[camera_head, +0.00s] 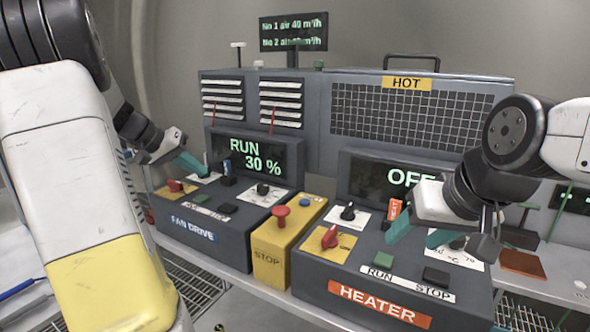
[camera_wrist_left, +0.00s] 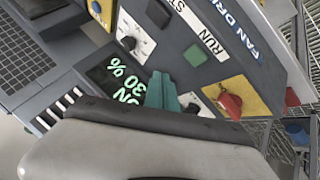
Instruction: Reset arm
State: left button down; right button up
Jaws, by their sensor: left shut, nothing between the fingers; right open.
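My left gripper (camera_head: 188,163) has teal fingertips and is in front of the fan drive panel (camera_head: 195,238), by its display (camera_head: 252,157), which reads RUN 30 %. In the left wrist view its fingers (camera_wrist_left: 162,92) are together with nothing between them, in front of the display and near a white dial plate. My right gripper (camera_head: 420,232) is open above the heater panel (camera_head: 365,300), its teal fingers apart near the dials. The heater display (camera_head: 400,178) reads OFF, partly hidden by my right arm.
A yellow STOP box (camera_head: 268,262) with a red button (camera_head: 280,213) stands between the panels. A red rotary switch (camera_head: 331,237) is on the heater panel. A grey cabinet with a mesh front (camera_head: 400,120) rises behind. A sign (camera_head: 293,32) shows air flow readings. Floor grating lies below.

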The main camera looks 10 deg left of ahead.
pick_arm(q)
jog(key=s+d+r+g+y, duration=0.2)
jog(key=s+d+r, duration=0.1)
jog(key=s+d, duration=1)
jog(key=s+d+f+m+t+y, duration=0.1)
jog(key=s+d+f, duration=0.1)
jog(key=s+d, duration=0.6)
jog(key=s, duration=0.3)
jog(key=shift+s+f+t+y, duration=0.15)
jog(key=shift+f+t+y, duration=0.15)
jog(key=shift+y, duration=0.1)
